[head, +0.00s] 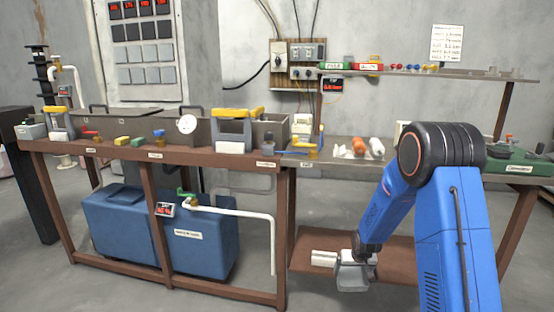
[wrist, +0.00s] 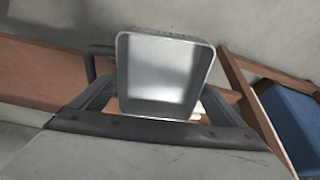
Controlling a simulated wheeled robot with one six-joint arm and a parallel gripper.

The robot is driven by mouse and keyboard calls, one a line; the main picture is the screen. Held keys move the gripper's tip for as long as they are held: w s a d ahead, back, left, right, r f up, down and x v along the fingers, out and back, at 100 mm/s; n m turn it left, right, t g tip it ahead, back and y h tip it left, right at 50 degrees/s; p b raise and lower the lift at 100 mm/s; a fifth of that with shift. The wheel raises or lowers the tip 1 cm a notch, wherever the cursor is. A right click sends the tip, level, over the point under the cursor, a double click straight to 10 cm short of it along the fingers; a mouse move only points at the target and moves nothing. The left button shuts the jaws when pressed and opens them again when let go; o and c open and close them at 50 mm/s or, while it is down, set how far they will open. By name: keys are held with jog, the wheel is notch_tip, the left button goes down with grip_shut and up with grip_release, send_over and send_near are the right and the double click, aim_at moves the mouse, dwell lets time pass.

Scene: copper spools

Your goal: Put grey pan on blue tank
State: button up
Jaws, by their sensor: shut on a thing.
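The grey pan (wrist: 160,75) is a shallow rectangular box with a pale inside and a thin rim. It is held in front of my wrist camera, its open side facing the camera. In the head view my gripper (head: 357,262) is shut on the pan (head: 352,278), in front of the low brown shelf at the right. The blue tank (head: 150,235) is a large rounded box under the left bench, left of my gripper and apart from the pan. Part of the tank also shows at the right edge of the wrist view (wrist: 290,120). The pan's grasped edge is hard to make out.
A white pipe (head: 240,212) with a green valve (head: 186,195) runs over the tank's front. Brown bench legs (head: 281,240) stand between pan and tank. A white block (head: 323,258) lies on the brown shelf (head: 305,240). The benchtop (head: 220,157) holds caddies and small parts.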

aim_at(348, 282)
jog(key=shift+s+a+f, duration=0.25)
jog(key=shift+f, duration=0.45)
jog(key=shift+s+a+f, duration=0.25)
jog(key=shift+f, duration=0.45)
jog(key=shift+s+a+f, duration=0.25)
jog(key=shift+f, duration=0.45)
jog(key=s+a+f+n, duration=0.1)
jog(key=s+a+f, duration=0.1)
jog(key=f, duration=0.5)
jog(key=shift+s+a, duration=0.25)
jog(key=shift+s, duration=0.6)
jog(key=shift+r, duration=0.1)
